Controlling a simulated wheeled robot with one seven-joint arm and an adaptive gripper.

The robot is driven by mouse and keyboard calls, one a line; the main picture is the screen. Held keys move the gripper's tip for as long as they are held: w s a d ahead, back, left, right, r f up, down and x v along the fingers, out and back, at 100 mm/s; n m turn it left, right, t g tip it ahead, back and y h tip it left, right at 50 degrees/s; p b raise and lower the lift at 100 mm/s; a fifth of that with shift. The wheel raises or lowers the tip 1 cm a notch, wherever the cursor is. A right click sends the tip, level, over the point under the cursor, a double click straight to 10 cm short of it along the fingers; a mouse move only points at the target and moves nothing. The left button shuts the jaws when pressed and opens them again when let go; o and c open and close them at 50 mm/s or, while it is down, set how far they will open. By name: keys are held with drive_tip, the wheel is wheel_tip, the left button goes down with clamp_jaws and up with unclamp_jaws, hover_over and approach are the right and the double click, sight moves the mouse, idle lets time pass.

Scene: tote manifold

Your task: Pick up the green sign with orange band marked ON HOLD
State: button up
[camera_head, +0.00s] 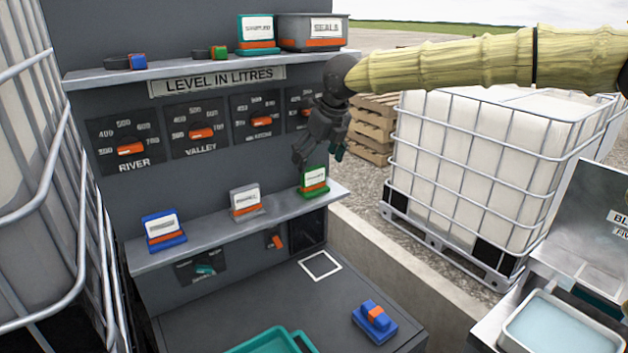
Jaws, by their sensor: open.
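The green sign with an orange band (314,182) stands upright at the right end of the lower shelf. Its white label is too small to read. My gripper (318,158) is open and empty, pointing down just above and slightly left of the sign's top. I cannot tell whether any finger touches the sign. Part of the gripper covers the panel behind it.
A grey sign (245,202) and a blue sign (162,231) stand left on the same lower shelf (205,234). The upper shelf (100,76) overhangs with a SEALS bin (312,33). Below are a blue block (374,321) and a teal tote (270,342).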

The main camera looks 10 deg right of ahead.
sight(315, 168)
drive_tip(key=shift+p+x, duration=1.05)
drive_tip(key=shift+x, duration=2.05)
drive_tip(key=shift+d, duration=0.2)
drive_tip(key=c, duration=1.1)
